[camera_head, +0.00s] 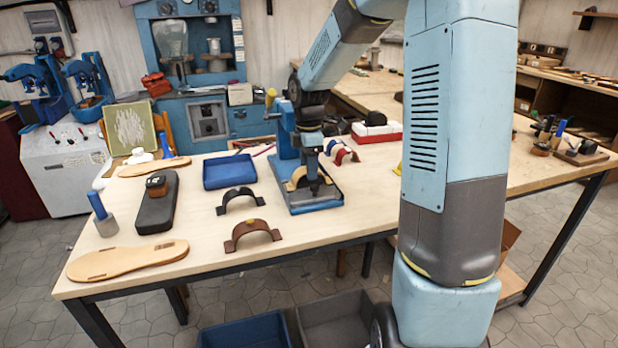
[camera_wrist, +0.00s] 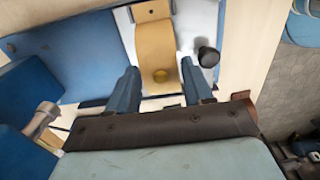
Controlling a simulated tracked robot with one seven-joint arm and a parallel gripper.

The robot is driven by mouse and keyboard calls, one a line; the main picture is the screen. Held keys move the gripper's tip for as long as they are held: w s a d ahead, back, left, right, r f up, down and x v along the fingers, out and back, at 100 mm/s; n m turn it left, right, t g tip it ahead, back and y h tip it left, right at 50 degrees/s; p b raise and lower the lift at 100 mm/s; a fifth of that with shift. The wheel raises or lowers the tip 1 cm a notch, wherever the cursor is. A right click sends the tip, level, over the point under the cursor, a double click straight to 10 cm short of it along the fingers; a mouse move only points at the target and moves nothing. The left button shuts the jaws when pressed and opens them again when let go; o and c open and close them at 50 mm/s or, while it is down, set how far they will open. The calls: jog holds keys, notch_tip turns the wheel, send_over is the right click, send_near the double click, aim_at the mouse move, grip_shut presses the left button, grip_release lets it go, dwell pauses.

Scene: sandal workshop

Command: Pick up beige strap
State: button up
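The beige strap (camera_head: 297,179) is a curved band on the blue press (camera_head: 317,203) on the table, partly hidden behind my gripper in the head view. In the wrist view the beige strap (camera_wrist: 155,48) runs between the two blue fingers of my gripper (camera_wrist: 160,82), with a gap on each side. A round brass-coloured spot shows near its lower end. My gripper (camera_head: 316,184) points down at the press, its fingers apart and holding nothing.
A black strap (camera_head: 239,200) and a brown strap (camera_head: 252,234) stand left of the press. A blue tray (camera_head: 229,171) lies behind them. The press's upright column (camera_head: 286,130) rises close beside my gripper. A red-and-white box (camera_head: 377,133) stands behind.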

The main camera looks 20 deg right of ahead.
jog(key=c, duration=0.7)
jog(key=shift+c, duration=0.2)
jog(key=shift+r, duration=0.1)
